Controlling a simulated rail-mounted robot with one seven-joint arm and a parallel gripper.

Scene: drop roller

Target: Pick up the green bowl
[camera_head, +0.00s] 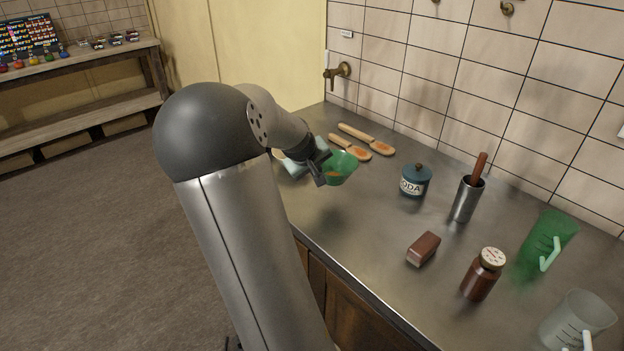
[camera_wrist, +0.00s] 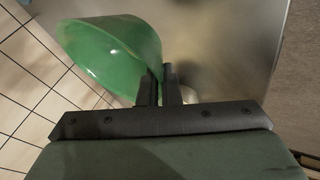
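The green bowl (camera_head: 342,166) is at the far left part of the counter in the head view, in front of two wooden spoons. In the wrist view the green bowl (camera_wrist: 112,50) fills the upper left, with its rim reaching the fingers. My gripper (camera_head: 320,174) is at the bowl's left side in the head view. In the wrist view my gripper (camera_wrist: 160,80) has its two fingers close together, with the bowl's rim between them. Part of the bowl is hidden behind the finger. I cannot tell whether the bowl is clear of the counter.
Wooden spoons (camera_head: 366,139) with orange powder lie behind the bowl. To the right stand a soda jar (camera_head: 415,181), a metal cup (camera_head: 466,200), a brown block (camera_head: 423,248), a brown bottle (camera_head: 482,274), a green jug (camera_head: 545,240) and a clear jug (camera_head: 577,322). The tiled wall borders the counter.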

